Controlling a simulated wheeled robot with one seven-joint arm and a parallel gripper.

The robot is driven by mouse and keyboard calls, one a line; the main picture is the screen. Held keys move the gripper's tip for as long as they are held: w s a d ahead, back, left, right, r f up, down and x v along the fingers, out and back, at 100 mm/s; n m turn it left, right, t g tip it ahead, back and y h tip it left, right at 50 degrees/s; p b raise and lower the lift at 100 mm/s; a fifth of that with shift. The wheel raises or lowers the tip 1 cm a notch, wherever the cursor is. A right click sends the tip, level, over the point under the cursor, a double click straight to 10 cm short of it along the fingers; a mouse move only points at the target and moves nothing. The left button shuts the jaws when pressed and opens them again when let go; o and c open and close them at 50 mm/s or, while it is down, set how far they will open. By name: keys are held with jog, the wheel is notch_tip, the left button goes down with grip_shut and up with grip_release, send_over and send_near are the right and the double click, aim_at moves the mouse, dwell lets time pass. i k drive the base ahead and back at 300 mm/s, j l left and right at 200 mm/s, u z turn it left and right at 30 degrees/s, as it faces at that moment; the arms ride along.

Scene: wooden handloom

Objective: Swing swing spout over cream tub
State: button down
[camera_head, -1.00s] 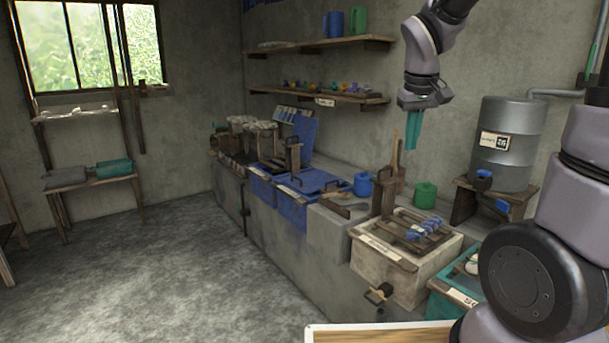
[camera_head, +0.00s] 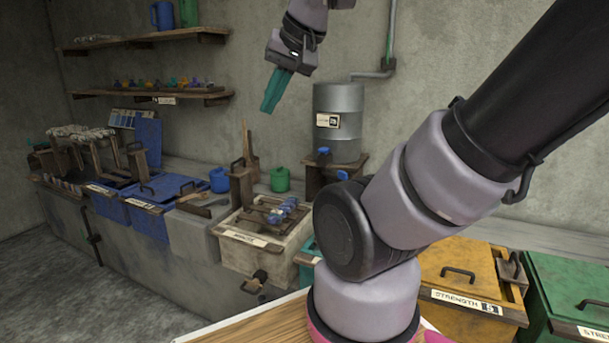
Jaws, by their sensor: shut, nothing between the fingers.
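The cream tub (camera_head: 240,258) stands on the counter, a pale box with a label strip on its front rim. Dark wooden bars and blue-handled parts lie across its top, and a wooden tap-like part is on its front. A grey pipe (camera_head: 372,75) with a bend comes off the wall above the metal drum; it looks like the swing spout, but I cannot tell for certain. My gripper (camera_head: 268,107), with teal fingers, is shut and empty. It hangs in the air up and left of the drum, above the tub in the picture, apart from both.
The metal drum (camera_head: 340,122) sits on a wooden stand behind the tub. A green pot (camera_head: 280,180) and a blue pot (camera_head: 220,180) stand nearby. Blue lidded bins (camera_head: 148,222) are left; yellow (camera_head: 465,270) and green (camera_head: 575,285) bins are right. Shelves (camera_head: 150,95) line the back wall.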

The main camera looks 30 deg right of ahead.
aim_at(341, 176)
jog(key=i+z, duration=0.2)
jog(key=z, duration=0.15)
jog(key=i+j+z, duration=0.15)
jog(key=z, duration=0.2)
jog(key=i, duration=0.05)
